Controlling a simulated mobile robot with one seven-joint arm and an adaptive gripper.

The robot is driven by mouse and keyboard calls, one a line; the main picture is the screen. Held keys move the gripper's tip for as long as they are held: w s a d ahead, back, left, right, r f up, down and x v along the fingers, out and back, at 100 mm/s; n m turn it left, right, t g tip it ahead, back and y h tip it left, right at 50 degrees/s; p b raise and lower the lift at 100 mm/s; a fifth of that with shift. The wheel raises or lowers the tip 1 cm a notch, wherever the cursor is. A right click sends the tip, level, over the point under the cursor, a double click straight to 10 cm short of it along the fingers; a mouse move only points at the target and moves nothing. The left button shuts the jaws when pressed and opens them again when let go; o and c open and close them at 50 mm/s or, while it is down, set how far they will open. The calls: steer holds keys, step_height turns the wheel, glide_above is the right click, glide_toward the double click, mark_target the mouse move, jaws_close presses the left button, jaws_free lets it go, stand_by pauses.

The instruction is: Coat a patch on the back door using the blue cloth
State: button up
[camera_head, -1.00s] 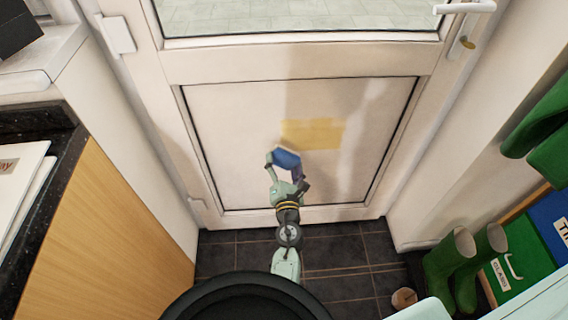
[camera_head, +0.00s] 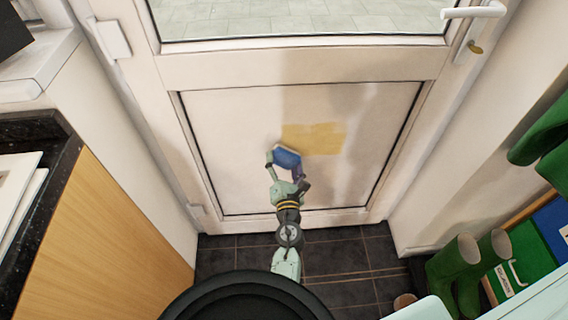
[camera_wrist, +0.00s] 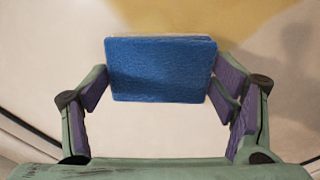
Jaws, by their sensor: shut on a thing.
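The white back door (camera_head: 230,120) stands shut in front of me, with a window above and a recessed lower panel. A yellow patch (camera_head: 315,138) with uneven edges is on the lower panel. My gripper (camera_head: 285,168) is shut on the blue cloth (camera_head: 287,158), a flat pad, at the lower left of the patch. In the wrist view the blue cloth (camera_wrist: 160,70) sits between both fingers of my gripper (camera_wrist: 160,92), facing the panel. Yellow shows beyond it at the upper right (camera_wrist: 245,20). I cannot tell whether the cloth touches the door.
A counter with a wood side (camera_head: 110,240) stands at the left. Green boots (camera_head: 465,270) and green and blue boxes (camera_head: 530,250) stand at the right. A door handle (camera_head: 475,12) is at the upper right. Dark floor tiles (camera_head: 345,255) lie below the door.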

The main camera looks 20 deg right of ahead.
mark_target(296, 161)
steer(key=shift+x, duration=1)
steer(key=shift+s+d, duration=0.35)
steer(key=shift+d, duration=0.55)
steer(key=shift+s+d, duration=0.3)
steer(key=shift+d, duration=0.6)
steer(key=shift+s+d+r, duration=0.1)
steer(key=shift+s+d, duration=0.2)
steer(key=shift+d, duration=0.95)
steer(key=shift+s+d+f, duration=0.1)
steer(key=shift+s+d, duration=0.2)
steer(key=shift+d, duration=1)
steer(key=shift+s+d+r, duration=0.1)
steer(key=shift+s+d, duration=0.2)
steer(key=shift+d, duration=0.95)
steer(key=shift+s+d+p, duration=0.1)
steer(key=shift+s+d, duration=0.1)
steer(key=shift+d, duration=0.45)
steer(key=shift+s+d+p, duration=0.1)
steer(key=shift+s+d, duration=0.15)
steer(key=shift+d, duration=0.4)
steer(key=shift+s+d+p, duration=0.1)
steer(key=shift+s+d, duration=0.1)
steer(key=shift+d, duration=0.45)
steer(key=shift+s+d, duration=0.2)
steer(key=shift+d, duration=0.6)
steer(key=shift+s+d, duration=0.2)
steer(key=shift+d, duration=0.6)
